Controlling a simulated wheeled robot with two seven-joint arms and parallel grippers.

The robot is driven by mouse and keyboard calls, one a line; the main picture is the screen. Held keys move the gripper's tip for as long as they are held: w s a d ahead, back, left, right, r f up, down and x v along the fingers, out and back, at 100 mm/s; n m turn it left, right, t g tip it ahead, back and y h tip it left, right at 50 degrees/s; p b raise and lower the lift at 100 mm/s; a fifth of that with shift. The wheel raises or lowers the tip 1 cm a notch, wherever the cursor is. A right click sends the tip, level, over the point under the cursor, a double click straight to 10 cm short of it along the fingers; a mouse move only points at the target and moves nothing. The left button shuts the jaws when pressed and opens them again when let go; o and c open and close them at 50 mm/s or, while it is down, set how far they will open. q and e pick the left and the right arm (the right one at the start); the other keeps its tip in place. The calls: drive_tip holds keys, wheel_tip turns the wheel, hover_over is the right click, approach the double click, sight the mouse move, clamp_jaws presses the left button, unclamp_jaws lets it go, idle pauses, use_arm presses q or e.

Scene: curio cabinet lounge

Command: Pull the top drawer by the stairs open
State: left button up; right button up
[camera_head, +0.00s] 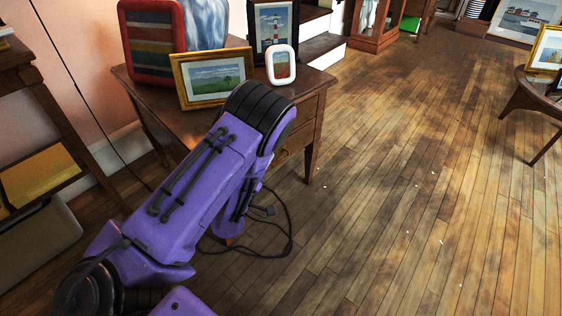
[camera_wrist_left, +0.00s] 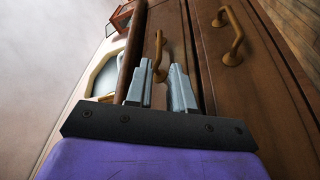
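A small wooden drawer table (camera_head: 140,92) stands beside the stairs (camera_head: 322,47) in the head view. My arm covers most of its front there, and my left gripper is hidden behind that arm. In the left wrist view, the top drawer (camera_wrist_left: 178,22) lies just below the tabletop edge and looks closed. Its brass handle (camera_wrist_left: 160,45) stands between the fingertips of my left gripper (camera_wrist_left: 160,70). The fingers are apart on either side of the handle, with a narrow gap visible. A second brass handle (camera_wrist_left: 235,40) is on the drawer below. My right gripper is not visible.
On the tabletop stand a gold-framed picture (camera_head: 213,78), a white-framed picture (camera_head: 281,65), a lighthouse picture (camera_head: 273,25) and a red striped box (camera_head: 152,45). A black cable (camera_head: 289,228) loops near my arm. The wooden floor (camera_head: 400,190) to the right is mostly clear.

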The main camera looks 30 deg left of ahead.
use_arm(q)
drive_tip(key=b+x, duration=0.1)
drive_tip(key=x, duration=0.9)
drive_tip(key=shift+w+a+r+b, duration=0.1)
drive_tip(key=shift+w+r+b, duration=0.1)
drive_tip(key=shift+w+b, duration=0.15)
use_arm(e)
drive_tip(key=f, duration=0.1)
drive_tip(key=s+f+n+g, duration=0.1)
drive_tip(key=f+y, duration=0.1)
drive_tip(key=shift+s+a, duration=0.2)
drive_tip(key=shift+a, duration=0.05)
use_arm(q)
drive_tip(key=shift+c, duration=0.4)
clamp_jaws()
